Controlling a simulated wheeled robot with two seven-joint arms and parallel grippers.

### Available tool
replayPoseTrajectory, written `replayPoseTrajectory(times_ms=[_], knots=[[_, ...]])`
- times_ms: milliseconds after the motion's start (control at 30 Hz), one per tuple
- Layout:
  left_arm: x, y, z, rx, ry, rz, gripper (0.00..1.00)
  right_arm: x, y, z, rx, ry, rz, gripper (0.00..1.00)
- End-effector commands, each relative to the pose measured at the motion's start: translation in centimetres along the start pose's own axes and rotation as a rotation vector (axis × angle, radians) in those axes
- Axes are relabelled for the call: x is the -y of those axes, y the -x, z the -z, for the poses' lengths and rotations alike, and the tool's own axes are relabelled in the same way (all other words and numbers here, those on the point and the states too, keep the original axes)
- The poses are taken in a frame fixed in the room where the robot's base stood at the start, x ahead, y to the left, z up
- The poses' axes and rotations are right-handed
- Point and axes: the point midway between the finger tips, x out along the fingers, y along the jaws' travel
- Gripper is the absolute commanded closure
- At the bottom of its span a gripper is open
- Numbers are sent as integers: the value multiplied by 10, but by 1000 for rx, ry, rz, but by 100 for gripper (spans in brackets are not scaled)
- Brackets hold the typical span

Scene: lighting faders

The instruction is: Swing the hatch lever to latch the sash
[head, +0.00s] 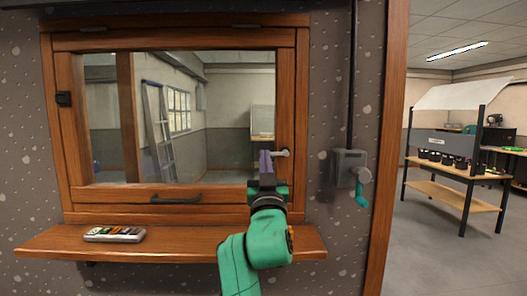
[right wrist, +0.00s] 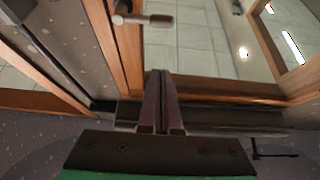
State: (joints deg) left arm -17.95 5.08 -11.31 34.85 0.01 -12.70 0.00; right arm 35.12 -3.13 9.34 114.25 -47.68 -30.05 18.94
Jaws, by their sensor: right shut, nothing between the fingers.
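The hatch lever (head: 281,154) is a small pale handle on the right side of the wooden sash (head: 285,110). In the head view its left part is hidden behind my fingers. In the right wrist view the lever (right wrist: 145,20) lies crosswise near the top, with a round pale end and a darker grip, apart from the fingertips. My right gripper (head: 265,154) is shut and empty, its fingers pointing up just left of the lever's visible end. Its closed fingers also show in the right wrist view (right wrist: 161,76). My left gripper is not in view.
A wooden ledge (head: 190,243) juts out below the hatch, with a small grey box of coloured parts (head: 114,234) on it. A black pull handle (head: 176,199) is on the sash's bottom rail. A grey wall box (head: 347,168) with a teal handle is at right.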

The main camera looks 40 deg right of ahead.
Motion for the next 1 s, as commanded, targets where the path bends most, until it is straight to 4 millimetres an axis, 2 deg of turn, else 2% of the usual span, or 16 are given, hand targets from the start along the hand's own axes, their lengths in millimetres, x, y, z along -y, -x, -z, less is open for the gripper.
replayPoseTrajectory(times_ms=[33,200,367,433,600,1000], knots=[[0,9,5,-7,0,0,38,0,-13,5,0,1,-1,100],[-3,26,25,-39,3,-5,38,0,-51,6,1,2,-1,100],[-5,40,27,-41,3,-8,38,0,-86,5,1,0,-1,100],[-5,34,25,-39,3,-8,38,0,-78,-15,6,-2,0,100],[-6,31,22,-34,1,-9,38,0,-70,-35,2,-1,0,100],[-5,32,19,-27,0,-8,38,0,-69,-38,0,0,1,100]])
